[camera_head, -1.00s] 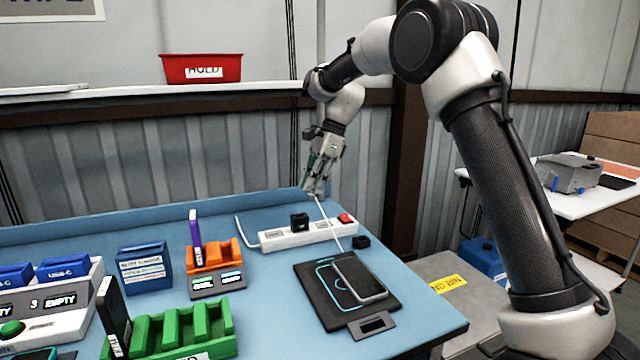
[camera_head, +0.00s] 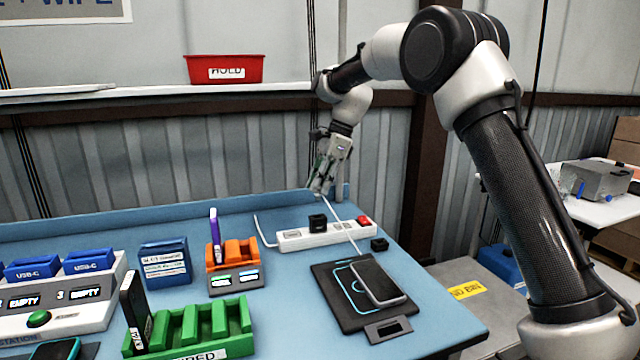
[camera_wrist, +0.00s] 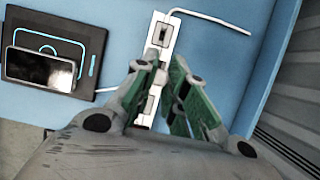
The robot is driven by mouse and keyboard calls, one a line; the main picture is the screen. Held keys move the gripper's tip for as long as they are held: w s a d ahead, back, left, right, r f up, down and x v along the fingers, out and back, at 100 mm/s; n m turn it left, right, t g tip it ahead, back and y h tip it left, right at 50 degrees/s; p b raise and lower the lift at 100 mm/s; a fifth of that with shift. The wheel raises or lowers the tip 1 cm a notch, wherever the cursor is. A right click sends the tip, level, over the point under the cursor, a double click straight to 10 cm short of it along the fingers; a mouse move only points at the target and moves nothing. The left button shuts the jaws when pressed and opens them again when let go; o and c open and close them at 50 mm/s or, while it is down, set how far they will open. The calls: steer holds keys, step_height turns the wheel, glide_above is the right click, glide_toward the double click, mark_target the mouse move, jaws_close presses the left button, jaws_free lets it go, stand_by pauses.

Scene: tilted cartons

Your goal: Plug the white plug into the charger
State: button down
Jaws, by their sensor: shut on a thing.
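My gripper (camera_head: 322,190) hangs over the back of the blue table, fingers pointing down. It also shows in the wrist view (camera_wrist: 164,62). A white cable (camera_head: 343,222) runs from between its fingertips down to the phone and pad area. It is shut on the cable's end, the white plug, which the fingers mostly hide. A black charger block (camera_head: 318,221) stands on the white power strip (camera_head: 342,235), a little below my fingertips in the head view; the gap in depth is hard to judge.
A phone (camera_head: 377,281) lies on a black pad (camera_head: 335,298). Another black block (camera_head: 380,244) sits right of the strip. Orange (camera_head: 233,253) and green (camera_head: 200,328) racks and a blue box (camera_head: 165,264) stand left. The table is clear behind the orange rack.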

steer(key=shift+f, duration=0.1)
steer(key=shift+f, duration=2.4)
steer(key=shift+f, duration=0.7)
stand_by(0.4)
steer(key=c, duration=1.4)
jaws_free()
steer(key=shift+o, duration=0.5)
steer(key=o, duration=0.3)
steer(key=shift+o, duration=0.2)
